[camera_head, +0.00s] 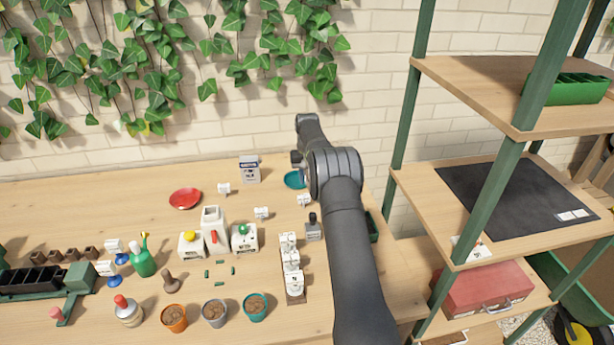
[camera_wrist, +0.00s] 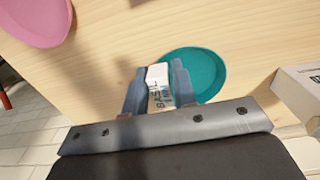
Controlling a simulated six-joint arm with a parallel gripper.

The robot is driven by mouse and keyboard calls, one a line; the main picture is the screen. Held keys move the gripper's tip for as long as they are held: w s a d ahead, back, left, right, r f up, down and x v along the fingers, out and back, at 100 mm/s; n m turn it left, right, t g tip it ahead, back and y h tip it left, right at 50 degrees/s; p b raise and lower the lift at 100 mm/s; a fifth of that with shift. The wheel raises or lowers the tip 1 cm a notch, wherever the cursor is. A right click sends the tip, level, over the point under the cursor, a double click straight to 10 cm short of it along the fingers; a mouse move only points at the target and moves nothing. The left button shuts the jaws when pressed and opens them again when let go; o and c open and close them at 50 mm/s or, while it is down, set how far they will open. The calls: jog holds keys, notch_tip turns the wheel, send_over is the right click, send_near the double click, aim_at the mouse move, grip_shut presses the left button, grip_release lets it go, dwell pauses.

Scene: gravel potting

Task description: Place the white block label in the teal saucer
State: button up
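The teal saucer (camera_head: 291,181) lies near the back of the bench, partly hidden by my arm in the head view. In the wrist view the teal saucer (camera_wrist: 208,70) is just behind and right of my gripper (camera_wrist: 160,70). My gripper's two fingers are closed about a white block label (camera_wrist: 157,76) with dark lettering that seems to read BASIL. The block overlaps the saucer's left side in the wrist view; its height above it is hard to tell. In the head view my arm hides most of the gripper and the held block.
A red saucer (camera_head: 185,199) lies to the left. A lettered box (camera_head: 249,169) stands behind, and loose white blocks (camera_head: 262,212) lie on the bench. A block rack (camera_head: 293,272), bottles and pots occupy the front. A green shelf stands at right.

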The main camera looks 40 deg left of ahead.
jog(key=shift+o, duration=1.1)
notch_tip(320, 180, up, 13)
jog(key=shift+r, duration=0.15)
notch_tip(320, 180, down, 13)
jog(key=shift+f, duration=0.2)
jog(key=shift+r, duration=0.3)
